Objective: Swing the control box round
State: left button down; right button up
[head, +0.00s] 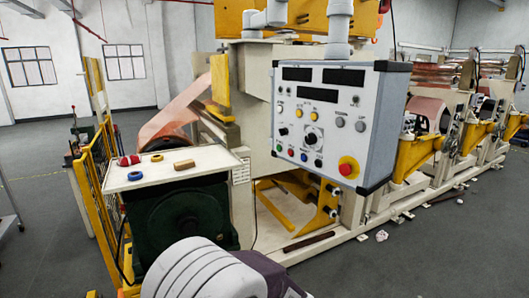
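The control box (333,125) is a light grey panel with black corners. It hangs from a white jointed pipe arm (338,25) above it, right of centre. Its face is turned toward me and slightly left. The face carries dark displays, several coloured buttons, knobs and a red emergency stop button (347,167) on a yellow base at the lower right. Neither of my grippers shows in the head view. A pale ribbed rounded part with a dark grey side shows at the bottom edge and does not touch the box.
A cream table top (150,174) over a dark green motor (190,222) stands at left, holding tape rolls and a small brown block. A yellow mesh guard (90,190) flanks it. Cream machine frames with copper rolls (428,112) extend right. Grey floor (450,250) is mostly clear at lower right.

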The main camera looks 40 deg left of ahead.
aim_at(371, 151)
jog(key=i+l+u, duration=0.45)
jog(key=i, duration=0.15)
jog(key=i+l+u, duration=0.5)
jog(key=i+l, duration=0.05)
jog(key=l, duration=0.1)
